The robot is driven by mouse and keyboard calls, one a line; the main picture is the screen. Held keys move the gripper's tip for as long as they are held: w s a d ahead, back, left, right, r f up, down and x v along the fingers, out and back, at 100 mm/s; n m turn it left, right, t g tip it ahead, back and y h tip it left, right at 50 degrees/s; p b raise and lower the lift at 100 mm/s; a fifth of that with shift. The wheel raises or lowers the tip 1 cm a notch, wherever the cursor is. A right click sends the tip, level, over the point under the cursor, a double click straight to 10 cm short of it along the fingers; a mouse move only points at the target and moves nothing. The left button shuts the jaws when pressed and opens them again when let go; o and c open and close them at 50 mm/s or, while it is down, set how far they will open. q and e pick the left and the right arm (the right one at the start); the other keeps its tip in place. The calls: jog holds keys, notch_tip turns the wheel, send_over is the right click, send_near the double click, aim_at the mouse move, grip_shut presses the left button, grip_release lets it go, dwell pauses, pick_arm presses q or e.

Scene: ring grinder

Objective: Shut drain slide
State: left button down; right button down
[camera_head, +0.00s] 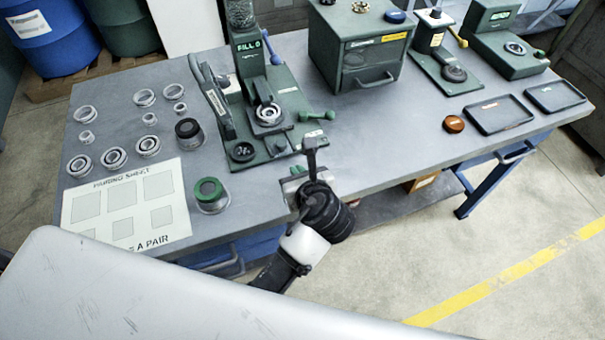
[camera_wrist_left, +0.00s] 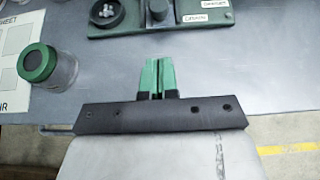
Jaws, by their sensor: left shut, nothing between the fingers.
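My left gripper (camera_head: 311,150) is just in front of the base, at the bench's front edge. In the wrist view its green fingertips (camera_wrist_left: 158,62) are together, empty, and short of the base. My right gripper is not in view.
A green-topped cup (camera_head: 209,194) and the pairing sheet (camera_head: 125,206) lie left of my gripper. Several metal rings are behind the sheet. A green lever (camera_head: 318,115) sticks out to the right of the grinder.

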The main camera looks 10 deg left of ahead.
aim_at(281, 144)
pick_arm(q)
jog(key=x, duration=0.2)
jog(key=r+x, duration=0.1)
jog(key=x, duration=0.2)
jog(key=p+x, duration=0.1)
jog(key=x, duration=0.2)
jog(key=shift+w+a+r, duration=0.15)
jog(key=shift+w+a, duration=0.2)
jog(key=shift+w, duration=0.2)
jog(key=shift+w+a+r+p, duration=0.15)
jog(key=shift+w+r+p, duration=0.05)
jog(key=shift+w+p, duration=0.1)
jog(key=shift+w+a+p, duration=0.65)
jog(key=shift+w+p, duration=0.05)
jog(key=shift+w, duration=0.2)
jog(key=shift+w+a, duration=0.2)
jog(key=shift+w, duration=0.1)
jog(key=shift+s, duration=0.1)
